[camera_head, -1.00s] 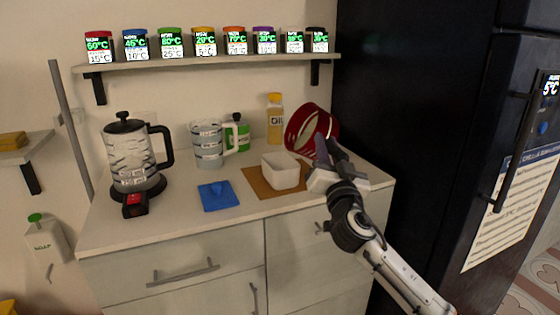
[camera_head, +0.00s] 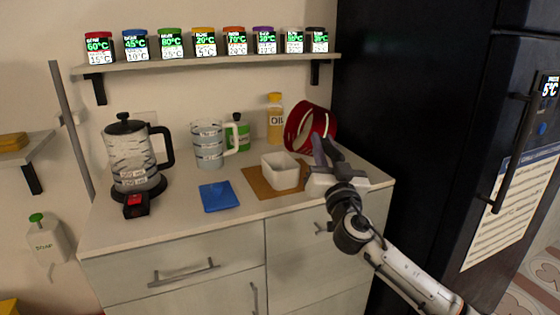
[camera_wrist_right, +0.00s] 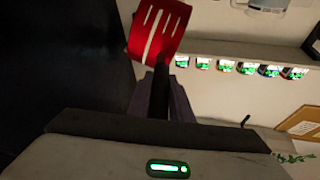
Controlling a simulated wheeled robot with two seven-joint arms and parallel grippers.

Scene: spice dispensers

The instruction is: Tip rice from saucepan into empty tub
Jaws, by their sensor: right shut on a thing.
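The red saucepan (camera_head: 326,122) is tipped on its side above the back right of the counter, its open mouth facing left toward the tub. My right gripper (camera_head: 322,152) is shut on the saucepan's dark handle (camera_wrist_right: 160,92), to the right of the tub. In the right wrist view the red pan (camera_wrist_right: 158,32) shows beyond the fingers (camera_wrist_right: 168,95). The white tub (camera_head: 282,177) stands upright on a brown board (camera_head: 258,184), below and left of the pan. I cannot make out rice in the pan or tub. My left gripper is not in view.
An oil bottle (camera_head: 275,120), a green-labelled container (camera_head: 241,134), a measuring jug (camera_head: 208,145) and a kettle (camera_head: 130,155) stand left of the pan. A blue mat (camera_head: 218,197) lies in front. A dark fridge (camera_head: 430,130) borders the right side. Spice jars line the shelf (camera_head: 210,62).

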